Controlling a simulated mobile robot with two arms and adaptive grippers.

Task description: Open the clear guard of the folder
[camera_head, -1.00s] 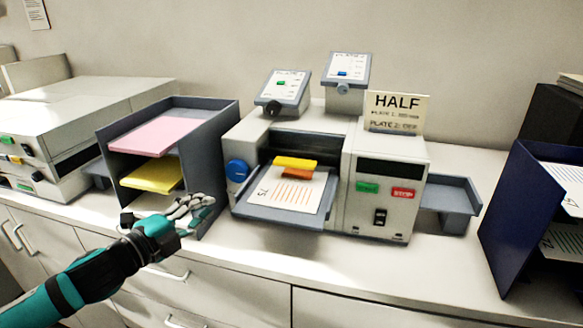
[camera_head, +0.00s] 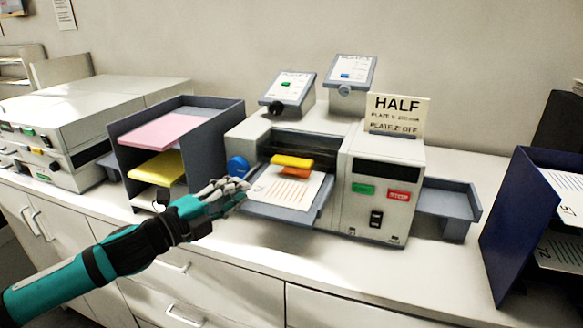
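The folder (camera_head: 361,213) is a light grey machine with a green and a red button, standing on the counter. Its grey feed tray (camera_head: 288,214) holds a printed sheet (camera_head: 292,188). A yellow piece (camera_head: 291,162) and an orange piece (camera_head: 297,174) sit above the sheet at the feed opening. I cannot make out the clear guard's outline. My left gripper (camera_head: 242,193) is at the tray's left edge, below the blue knob (camera_head: 238,167). Its fingers point right; their gap is not clear, and I cannot tell if they touch the tray. My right gripper is not in view.
A grey rack (camera_head: 219,130) with pink and yellow paper stands left of the folder. A HALF sign (camera_head: 397,112) stands on top. An output tray (camera_head: 448,198) juts out on the right. A dark blue rack (camera_head: 512,229) stands far right. The front counter is clear.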

